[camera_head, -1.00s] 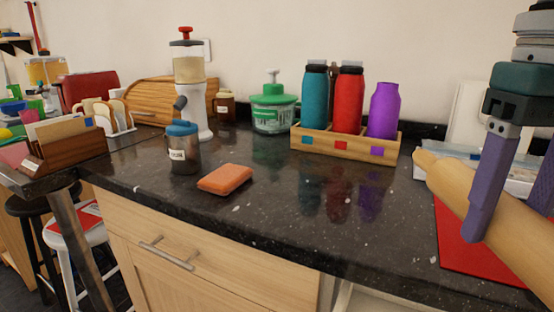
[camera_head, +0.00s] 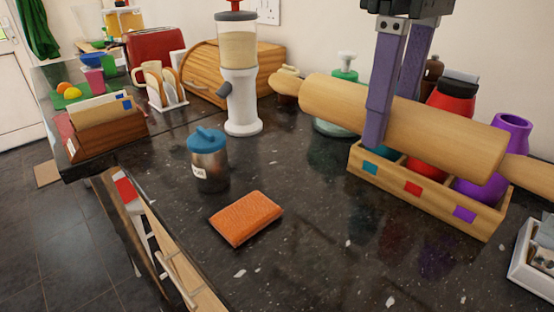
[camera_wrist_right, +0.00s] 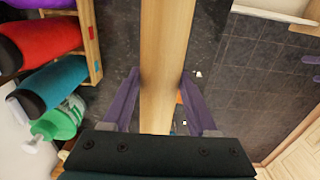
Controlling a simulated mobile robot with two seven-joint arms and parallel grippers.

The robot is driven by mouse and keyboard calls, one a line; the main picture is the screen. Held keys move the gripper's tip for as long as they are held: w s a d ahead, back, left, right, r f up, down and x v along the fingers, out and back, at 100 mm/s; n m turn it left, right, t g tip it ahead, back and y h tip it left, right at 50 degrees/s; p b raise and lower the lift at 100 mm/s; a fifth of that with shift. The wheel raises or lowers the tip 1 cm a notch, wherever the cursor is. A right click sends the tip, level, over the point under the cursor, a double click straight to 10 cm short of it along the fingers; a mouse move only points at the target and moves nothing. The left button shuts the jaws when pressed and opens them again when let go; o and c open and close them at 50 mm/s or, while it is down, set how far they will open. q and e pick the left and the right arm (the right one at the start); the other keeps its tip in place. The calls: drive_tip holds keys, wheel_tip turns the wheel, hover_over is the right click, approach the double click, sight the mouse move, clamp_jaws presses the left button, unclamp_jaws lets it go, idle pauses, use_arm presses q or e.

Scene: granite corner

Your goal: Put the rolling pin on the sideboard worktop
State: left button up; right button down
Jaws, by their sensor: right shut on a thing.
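The rolling pin (camera_head: 335,105) is pale wood with a handle at each end. It is held level above the worktop, in front of the bottle rack in the head view. My right gripper (camera_head: 390,115) is shut around its barrel, with a purple finger on each side. The right wrist view also shows the pin (camera_wrist_right: 165,50) between the fingers of my right gripper (camera_wrist_right: 160,88). The worktop (camera_head: 310,260) is dark speckled stone. Small purple pieces at the right wrist view's right edge look like my left gripper (camera_wrist_right: 314,69); its opening is unclear.
An orange sponge (camera_head: 246,218) and a blue-lidded jar (camera_head: 208,165) stand on the worktop. A white dispenser (camera_head: 240,95), a wooden bread box (camera_head: 205,75) and the bottle rack (camera_head: 430,201) are behind. The front middle of the worktop is clear.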

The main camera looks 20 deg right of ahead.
wheel_tip(320, 180, down, 14)
drive_tip(key=shift+s+a+b, duration=0.1)
drive_tip(key=shift+b, duration=0.65)
wheel_tip(320, 180, down, 4)
drive_tip(key=shift+f+b, duration=0.1)
drive_tip(key=shift+b, duration=0.3)
drive_tip(key=shift+f, duration=0.1)
drive_tip(key=shift+f, duration=0.3)
drive_tip(key=shift+f, duration=0.1)
drive_tip(key=shift+c, duration=0.9)
unclamp_jaws()
